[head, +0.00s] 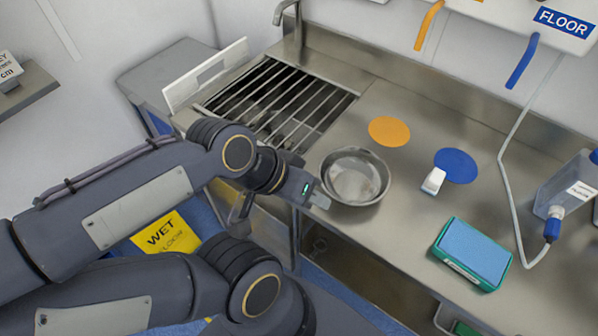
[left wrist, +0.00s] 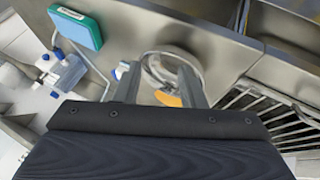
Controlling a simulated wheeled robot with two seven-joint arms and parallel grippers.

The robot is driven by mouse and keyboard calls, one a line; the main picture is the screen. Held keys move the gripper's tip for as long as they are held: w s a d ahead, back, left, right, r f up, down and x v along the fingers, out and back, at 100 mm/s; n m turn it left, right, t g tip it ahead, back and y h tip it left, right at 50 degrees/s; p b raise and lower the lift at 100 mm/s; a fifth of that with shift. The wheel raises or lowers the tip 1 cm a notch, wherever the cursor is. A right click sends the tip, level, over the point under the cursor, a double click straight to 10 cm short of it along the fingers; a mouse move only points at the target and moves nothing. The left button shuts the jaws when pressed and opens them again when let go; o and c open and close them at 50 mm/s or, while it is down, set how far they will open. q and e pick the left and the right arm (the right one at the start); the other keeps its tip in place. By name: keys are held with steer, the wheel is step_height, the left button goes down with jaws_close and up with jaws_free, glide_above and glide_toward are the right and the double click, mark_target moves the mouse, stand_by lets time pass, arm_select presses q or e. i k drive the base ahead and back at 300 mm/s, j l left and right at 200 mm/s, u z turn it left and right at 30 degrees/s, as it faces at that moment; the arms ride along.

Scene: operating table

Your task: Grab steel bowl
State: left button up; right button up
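The steel bowl (head: 354,178) is round, shiny and empty, and stands upright on the steel counter near its front edge. My left gripper (head: 321,201) is at the bowl's near left side, close to the rim. In the left wrist view the two fingers of the left gripper (left wrist: 160,80) are spread apart, with the bowl (left wrist: 158,64) showing between and beyond them. I cannot tell whether a finger touches the rim. No right gripper shows in either view.
The counter (head: 400,220) holds an orange disc (head: 389,131), a blue disc (head: 456,165), a small white item (head: 433,181), a teal-and-blue box (head: 472,253) and a bottle (head: 568,188) with a hose. A slatted sink grate (head: 281,105) lies left of the bowl.

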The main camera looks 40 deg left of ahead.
mark_target(353, 177)
steer(key=u, duration=0.9)
steer(key=j+z, duration=0.75)
steer(key=i, duration=0.05)
